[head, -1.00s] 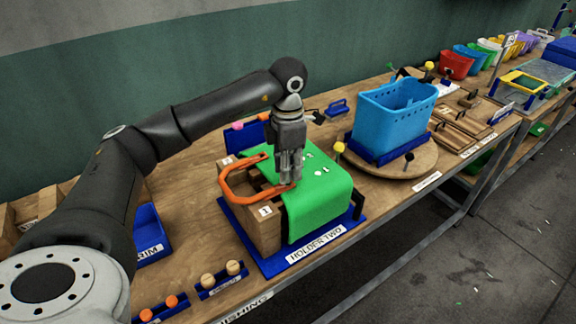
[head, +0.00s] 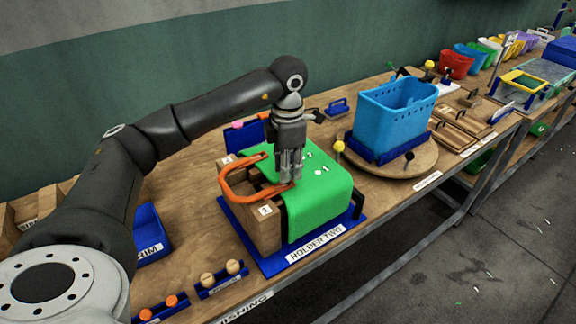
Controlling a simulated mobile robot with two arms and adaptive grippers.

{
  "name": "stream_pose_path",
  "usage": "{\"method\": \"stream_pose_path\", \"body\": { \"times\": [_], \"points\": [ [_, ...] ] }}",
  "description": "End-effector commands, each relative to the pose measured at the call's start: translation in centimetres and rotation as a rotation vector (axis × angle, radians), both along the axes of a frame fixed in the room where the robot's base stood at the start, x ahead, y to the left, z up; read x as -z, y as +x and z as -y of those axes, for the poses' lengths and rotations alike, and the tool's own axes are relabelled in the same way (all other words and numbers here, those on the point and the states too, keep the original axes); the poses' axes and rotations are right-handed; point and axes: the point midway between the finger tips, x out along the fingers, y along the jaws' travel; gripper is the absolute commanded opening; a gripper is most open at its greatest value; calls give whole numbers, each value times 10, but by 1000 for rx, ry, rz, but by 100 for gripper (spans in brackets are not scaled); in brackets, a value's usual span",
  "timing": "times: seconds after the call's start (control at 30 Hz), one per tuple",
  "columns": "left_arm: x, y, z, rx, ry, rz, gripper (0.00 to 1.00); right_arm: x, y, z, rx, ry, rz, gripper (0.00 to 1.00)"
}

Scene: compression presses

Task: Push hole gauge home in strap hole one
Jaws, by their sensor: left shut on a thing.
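My left gripper (head: 290,176) points down and is shut, its fingertips at the right end of the orange strap (head: 228,184). The hole gauge is hidden between the fingers, so I cannot tell how deep it sits in the hole. The strap loops from the wooden block, marked 1 (head: 265,211), onto the green cover (head: 322,200). Both rest on the blue base labelled HOLDER TWO (head: 270,262). My right gripper does not show.
A blue basket (head: 393,108) stands on a round wooden turntable (head: 415,165) to the right. A yellow-topped knob (head: 339,147) stands behind the green cover. Racks with wooden (head: 234,267) and orange pegs (head: 171,301) lie in front. A blue bin (head: 150,235) is at left.

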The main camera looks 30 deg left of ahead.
Motion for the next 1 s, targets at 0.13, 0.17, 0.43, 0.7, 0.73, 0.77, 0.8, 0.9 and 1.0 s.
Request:
{"method": "stream_pose_path", "body": {
  "times": [0.13, 0.17, 0.43, 0.7, 0.73, 0.77, 0.8, 0.9, 1.0],
  "points": [
    [0, 0, 0, 0, 0, 0, 2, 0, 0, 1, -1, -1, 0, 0],
    [0, 0, 0, 0, 0, 0, 2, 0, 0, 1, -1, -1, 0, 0],
    [0, 0, 0, 0, 0, 0, 2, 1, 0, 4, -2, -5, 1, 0],
    [2, 0, 0, 0, 0, 0, 2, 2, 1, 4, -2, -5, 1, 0],
    [2, 0, 0, 0, 0, 0, 2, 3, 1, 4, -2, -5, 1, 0],
    [3, 0, 0, 0, 0, 0, 2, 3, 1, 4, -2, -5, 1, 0],
    [4, 0, 0, 0, 0, 0, 2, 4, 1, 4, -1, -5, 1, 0],
    [7, 0, 0, 0, 0, 0, 2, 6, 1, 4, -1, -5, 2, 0],
    [9, 0, 0, 0, 0, 0, 2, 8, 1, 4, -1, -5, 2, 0]
  ]
}}
